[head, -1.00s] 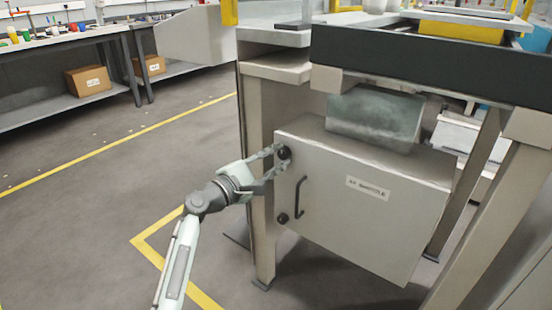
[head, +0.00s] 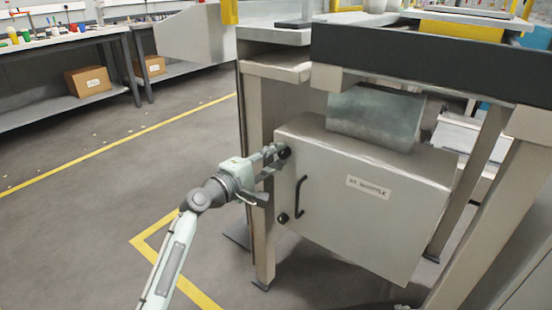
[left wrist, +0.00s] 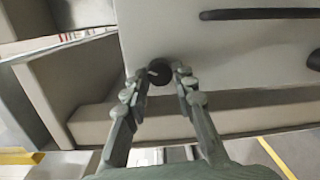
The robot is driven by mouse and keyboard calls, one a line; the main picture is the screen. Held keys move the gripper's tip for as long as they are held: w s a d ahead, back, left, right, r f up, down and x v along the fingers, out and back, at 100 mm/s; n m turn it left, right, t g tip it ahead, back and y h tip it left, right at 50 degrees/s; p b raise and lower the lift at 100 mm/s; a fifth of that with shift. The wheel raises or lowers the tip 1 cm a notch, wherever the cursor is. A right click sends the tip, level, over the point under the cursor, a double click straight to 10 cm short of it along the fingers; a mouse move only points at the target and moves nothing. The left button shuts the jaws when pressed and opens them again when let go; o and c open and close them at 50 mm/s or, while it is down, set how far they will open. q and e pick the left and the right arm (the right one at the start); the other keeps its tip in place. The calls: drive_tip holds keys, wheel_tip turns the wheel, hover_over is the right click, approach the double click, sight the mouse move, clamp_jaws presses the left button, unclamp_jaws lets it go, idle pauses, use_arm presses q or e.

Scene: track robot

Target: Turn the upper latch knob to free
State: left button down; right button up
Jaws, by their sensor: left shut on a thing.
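The upper latch knob (head: 284,153) is a small black round knob at the upper left corner of a grey cabinet door (head: 340,215). My left gripper (head: 279,156) is shut on it, with the fingers on either side. In the left wrist view the knob (left wrist: 160,71) sits between the two fingertips (left wrist: 163,74). The fingers partly cover the knob, and its turn mark cannot be made out. A lower black knob (head: 283,218) is on the same door edge, beside a black bar handle (head: 300,196). My right gripper is not in view.
The cabinet hangs under a bench with a dark front beam (head: 430,62) and metal legs (head: 262,190). A grey block (head: 375,118) is above the cabinet. Open floor with yellow lines lies to the left.

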use_arm(q)
drive_tip(key=shift+m, duration=1)
drive_tip(key=shift+m+y, duration=0.3)
drive_tip(key=shift+m, duration=1)
drive_tip(key=shift+r+m, duration=0.1)
drive_tip(key=shift+m, duration=0.7)
drive_tip(key=m+p, duration=0.1)
drive_tip(key=m, duration=0.3)
drive_tip(key=shift+y, duration=0.3)
drive_tip(key=shift+d+m, duration=0.1)
drive_tip(key=shift+m, duration=0.8)
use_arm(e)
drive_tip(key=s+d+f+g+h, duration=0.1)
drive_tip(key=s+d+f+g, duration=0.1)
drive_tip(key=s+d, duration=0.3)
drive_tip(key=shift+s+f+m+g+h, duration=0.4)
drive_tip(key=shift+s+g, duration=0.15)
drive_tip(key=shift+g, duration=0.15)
use_arm(q)
drive_tip(key=c, duration=1.2)
unclamp_jaws()
